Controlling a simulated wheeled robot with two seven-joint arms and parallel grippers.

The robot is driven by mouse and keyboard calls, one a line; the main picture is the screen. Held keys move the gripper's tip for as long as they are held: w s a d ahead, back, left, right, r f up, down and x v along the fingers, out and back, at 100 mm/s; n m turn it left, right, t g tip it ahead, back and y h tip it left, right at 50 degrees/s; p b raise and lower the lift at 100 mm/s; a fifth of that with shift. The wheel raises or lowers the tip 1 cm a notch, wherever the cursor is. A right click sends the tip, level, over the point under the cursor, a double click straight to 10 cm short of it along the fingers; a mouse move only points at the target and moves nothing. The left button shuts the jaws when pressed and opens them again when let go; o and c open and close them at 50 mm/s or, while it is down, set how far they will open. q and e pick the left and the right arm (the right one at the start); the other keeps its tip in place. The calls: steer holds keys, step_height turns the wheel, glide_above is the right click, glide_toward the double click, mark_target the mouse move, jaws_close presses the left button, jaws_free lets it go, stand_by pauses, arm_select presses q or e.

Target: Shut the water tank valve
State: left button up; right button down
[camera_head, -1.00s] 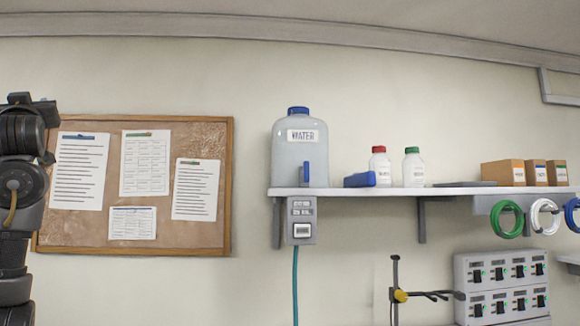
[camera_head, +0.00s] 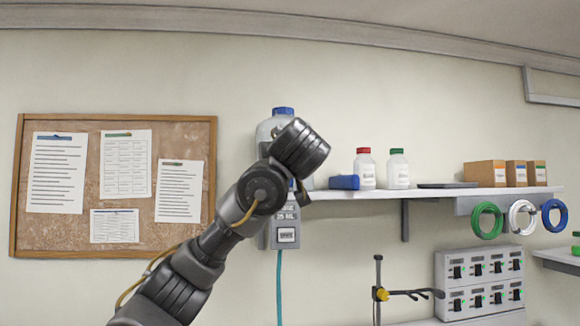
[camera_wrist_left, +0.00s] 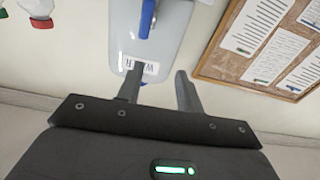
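The water tank (camera_head: 268,131) stands on the wall shelf, mostly hidden behind my left arm in the head view; its blue cap (camera_head: 283,112) shows above. In the left wrist view the tank (camera_wrist_left: 172,42) appears upside down, with its label partly behind a finger. The blue valve handle (camera_wrist_left: 147,18) shows at the top of that view, beyond the fingertips and apart from them. My left gripper (camera_wrist_left: 160,88) is open and empty, one finger overlapping the tank and the other beside it. In the head view the fingers are hidden. My right gripper is in neither view.
On the shelf (camera_head: 430,193), right of the tank, are a blue block (camera_head: 344,182), a red-capped bottle (camera_head: 365,170), a green-capped bottle (camera_head: 398,170) and several boxes. Below stand a clamp stand (camera_head: 378,290) and a switch panel (camera_head: 480,282). A corkboard (camera_head: 180,135) hangs left.

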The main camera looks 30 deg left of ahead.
arm_select(q)
steer(key=d+f, duration=0.2)
steer(key=d, duration=0.1)
steer(key=p+x, duration=0.2)
steer(key=x, duration=0.1)
steer(key=p+x, duration=0.3)
steer(key=x, duration=0.1)
steer(key=p+x, duration=0.2)
steer(key=x, duration=0.2)
steer(key=shift+w+d+f+p, duration=0.2)
steer(key=shift+d+f+p, duration=0.1)
steer(key=shift+f+p, duration=0.1)
jaws_close()
